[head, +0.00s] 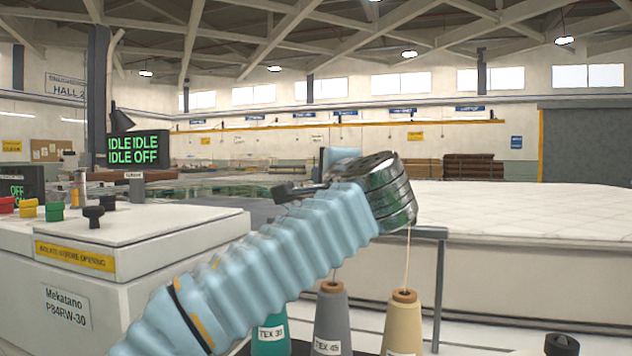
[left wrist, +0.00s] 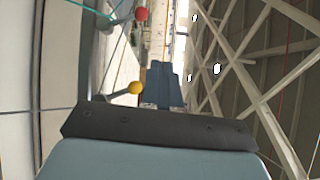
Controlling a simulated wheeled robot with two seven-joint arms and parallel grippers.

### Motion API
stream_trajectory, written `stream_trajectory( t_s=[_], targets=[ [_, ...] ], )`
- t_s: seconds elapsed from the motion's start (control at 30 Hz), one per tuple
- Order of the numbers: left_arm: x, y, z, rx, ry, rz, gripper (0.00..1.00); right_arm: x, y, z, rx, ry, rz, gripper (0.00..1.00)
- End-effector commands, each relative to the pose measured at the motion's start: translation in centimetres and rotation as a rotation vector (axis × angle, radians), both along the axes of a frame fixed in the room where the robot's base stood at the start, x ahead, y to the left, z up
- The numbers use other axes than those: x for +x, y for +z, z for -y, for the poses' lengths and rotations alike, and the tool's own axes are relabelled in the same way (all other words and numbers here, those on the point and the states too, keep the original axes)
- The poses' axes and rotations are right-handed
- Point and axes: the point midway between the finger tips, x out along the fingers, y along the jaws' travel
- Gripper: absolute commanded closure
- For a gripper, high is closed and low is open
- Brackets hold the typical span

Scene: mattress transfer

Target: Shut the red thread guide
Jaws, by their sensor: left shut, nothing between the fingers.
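A red ball (left wrist: 140,14), which looks like the knob of the red thread guide, shows at the top of the left wrist view. Whether that guide is open or shut cannot be told. A yellow ball (left wrist: 135,87) on a thin rod is lower, just left of my left gripper (left wrist: 165,66). The gripper's blue fingers are together and empty, below and right of the red ball. In the head view my left arm crosses the middle and its wrist hides part of the scene behind; the red guide cannot be made out there. My right gripper is not in view.
A white machine cabinet (head: 70,290) with coloured buttons stands at left, under a display (head: 138,149). Thread cones, including a grey one (head: 331,318) and a cream one (head: 403,325), stand below my arm. A white mattress (head: 520,210) lies at right behind a grey rail (head: 438,290).

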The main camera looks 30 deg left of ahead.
Motion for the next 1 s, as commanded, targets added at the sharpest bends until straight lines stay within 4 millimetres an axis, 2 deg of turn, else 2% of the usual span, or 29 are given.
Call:
stream_trajectory(
  t_s=[0.1,0.3,1.0],
  targets=[
    [-1.4,0.3,1.7,0.0,-0.003,0.001,1.0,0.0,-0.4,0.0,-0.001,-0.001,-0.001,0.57],
    [-3.1,0.8,3.5,0.001,-0.001,0.001,1.0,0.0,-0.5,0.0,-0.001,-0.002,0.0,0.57],
    [-3.5,0.9,3.9,0.0,0.001,0.0,1.0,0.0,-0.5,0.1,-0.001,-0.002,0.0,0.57]
  ],
)
